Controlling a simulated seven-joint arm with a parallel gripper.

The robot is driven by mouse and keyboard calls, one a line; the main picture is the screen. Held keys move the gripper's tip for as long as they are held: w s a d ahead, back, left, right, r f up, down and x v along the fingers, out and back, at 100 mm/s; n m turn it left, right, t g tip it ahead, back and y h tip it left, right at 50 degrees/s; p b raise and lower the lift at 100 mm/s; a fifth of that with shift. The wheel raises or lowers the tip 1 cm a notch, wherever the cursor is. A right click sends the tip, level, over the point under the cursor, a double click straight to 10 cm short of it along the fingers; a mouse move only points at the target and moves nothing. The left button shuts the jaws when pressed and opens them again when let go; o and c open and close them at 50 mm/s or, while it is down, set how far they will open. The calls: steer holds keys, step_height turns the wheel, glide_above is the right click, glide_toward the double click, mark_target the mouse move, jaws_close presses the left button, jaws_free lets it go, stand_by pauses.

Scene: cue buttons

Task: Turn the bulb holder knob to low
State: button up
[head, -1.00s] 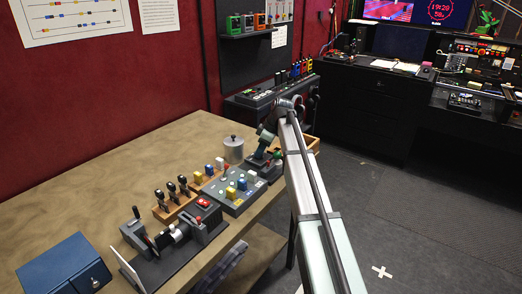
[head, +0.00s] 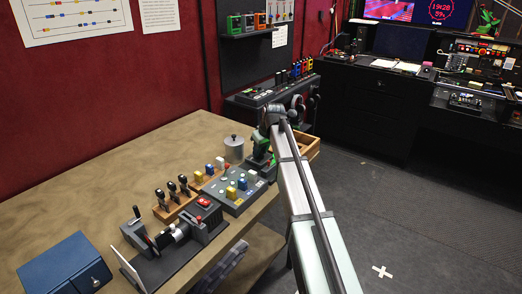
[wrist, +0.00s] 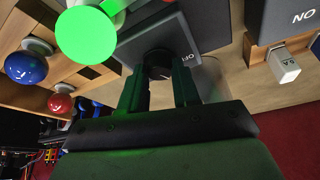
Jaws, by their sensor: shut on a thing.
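The bulb holder (wrist: 205,22) is a dark grey box with a round black knob (wrist: 158,58) on its face. A bright green lit bulb (wrist: 86,34) is beside the box in the wrist view. My gripper (wrist: 158,85) has its two dark green fingers shut on the knob, one on each side. The knob's pointer is hidden, so its setting cannot be told. In the head view my gripper (head: 258,165) is low at the table's right edge, largely covering the holder.
In the wrist view, a blue bulb (wrist: 27,66) and a red bulb (wrist: 60,104) sit in a wooden tray to the left. Another dark box (wrist: 285,20) marked ON is at right.

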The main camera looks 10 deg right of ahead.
steer(key=m+h, duration=0.1)
steer(key=m, duration=0.2)
steer(key=shift+a, duration=0.1)
steer(key=shift+m+h, duration=0.3)
steer(key=shift+m, duration=0.2)
steer(key=o, duration=1.1)
steer(key=shift+c, duration=0.2)
steer(key=v, duration=1.3)
steer(key=shift+s+r, duration=0.3)
